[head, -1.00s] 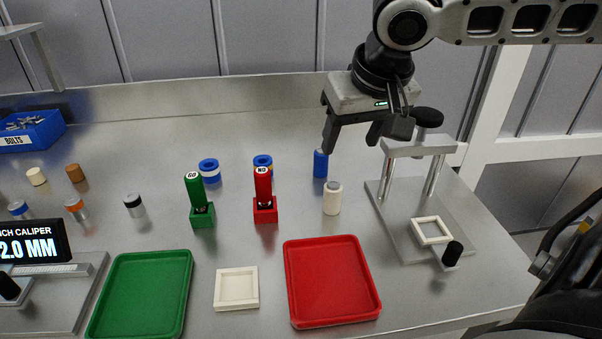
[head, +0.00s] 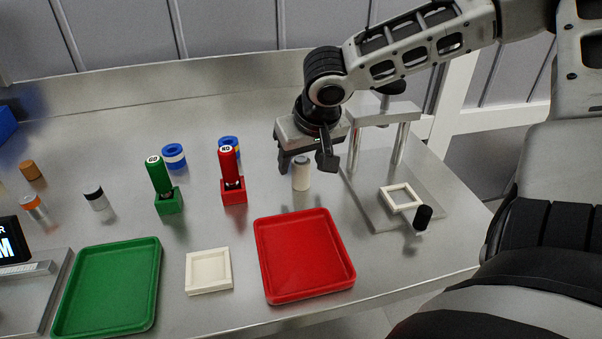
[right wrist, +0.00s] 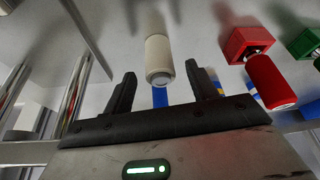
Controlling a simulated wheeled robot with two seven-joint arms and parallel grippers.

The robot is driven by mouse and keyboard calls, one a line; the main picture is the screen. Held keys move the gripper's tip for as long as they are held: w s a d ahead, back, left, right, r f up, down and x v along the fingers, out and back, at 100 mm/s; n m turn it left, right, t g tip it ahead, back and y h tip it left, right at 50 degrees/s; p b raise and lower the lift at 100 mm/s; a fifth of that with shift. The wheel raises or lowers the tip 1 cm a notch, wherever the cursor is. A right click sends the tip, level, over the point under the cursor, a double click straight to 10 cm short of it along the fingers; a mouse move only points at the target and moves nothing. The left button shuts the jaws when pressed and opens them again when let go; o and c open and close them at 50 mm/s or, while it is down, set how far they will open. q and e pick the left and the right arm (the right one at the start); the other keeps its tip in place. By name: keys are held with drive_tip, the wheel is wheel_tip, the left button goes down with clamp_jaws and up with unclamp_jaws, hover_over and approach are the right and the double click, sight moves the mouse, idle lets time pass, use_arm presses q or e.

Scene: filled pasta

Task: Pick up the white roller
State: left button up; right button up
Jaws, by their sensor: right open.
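The white roller (head: 302,175) stands upright on the metal table behind the red tray, its grey top end partly overlapped by my right gripper in the head view. My right gripper (head: 305,164) is open and empty, with its fingers pointing down just above and behind the roller. In the right wrist view the roller (right wrist: 158,58) lies ahead of the gap between the two open fingertips (right wrist: 160,73). I cannot tell whether they touch it. My left gripper is not in view.
A red stamp (head: 231,177) and green stamp (head: 163,185) stand left of the roller. The metal press stand (head: 375,205) is close on its right. The red tray (head: 305,295), white square tray (head: 209,289) and green tray (head: 105,325) lie in front.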

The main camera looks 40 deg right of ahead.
drive_tip(key=shift+x, duration=0.85)
drive_tip(key=c, duration=1.1)
drive_tip(key=shift+r, duration=0.15)
